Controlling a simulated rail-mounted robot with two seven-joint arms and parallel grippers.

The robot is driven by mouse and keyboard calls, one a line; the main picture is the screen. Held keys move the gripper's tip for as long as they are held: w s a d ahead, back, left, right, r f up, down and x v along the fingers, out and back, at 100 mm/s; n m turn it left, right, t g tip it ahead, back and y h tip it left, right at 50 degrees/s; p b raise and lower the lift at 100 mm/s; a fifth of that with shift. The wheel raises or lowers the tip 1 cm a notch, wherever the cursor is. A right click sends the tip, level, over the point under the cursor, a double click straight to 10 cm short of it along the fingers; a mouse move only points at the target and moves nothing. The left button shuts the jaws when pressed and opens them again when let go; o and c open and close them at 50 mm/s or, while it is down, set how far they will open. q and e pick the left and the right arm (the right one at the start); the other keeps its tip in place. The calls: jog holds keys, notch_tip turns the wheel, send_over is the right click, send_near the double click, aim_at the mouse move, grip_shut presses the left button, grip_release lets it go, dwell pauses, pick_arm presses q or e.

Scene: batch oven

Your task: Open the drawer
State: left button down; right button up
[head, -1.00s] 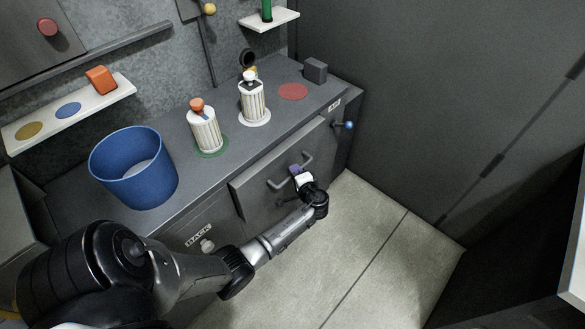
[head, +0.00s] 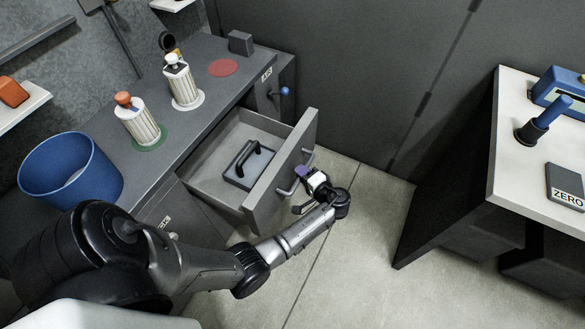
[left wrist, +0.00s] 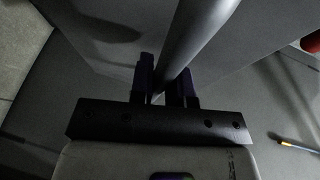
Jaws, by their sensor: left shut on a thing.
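The drawer (head: 207,176) in the grey counter is pulled well out, so its inside shows in the head view. A dark grey block with a black handle (head: 249,166) lies in it. My left gripper (head: 302,178) is at the drawer's front and is shut on the bar handle (head: 285,191). In the left wrist view the handle bar (left wrist: 200,40) runs between the two fingers of the gripper (left wrist: 168,85). My right gripper is not in view.
A blue bin (head: 70,170) and two striped bottles, one orange-capped (head: 139,122) and one white-capped (head: 182,84), stand on the counter. A blue-knobbed lever (head: 284,91) sticks out beyond the drawer. A white-topped table (head: 510,130) stands at right, with open floor between.

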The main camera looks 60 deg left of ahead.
pick_arm(q)
jog(key=shift+w+d, duration=0.3)
jog(key=shift+d, duration=0.2)
jog(key=shift+w+d, duration=0.25)
jog(key=shift+d, duration=0.2)
jog(key=c, duration=1.1)
grip_release()
jog(key=p+v, duration=0.1)
jog(key=v, duration=1.3)
jog(key=shift+s+a, duration=0.1)
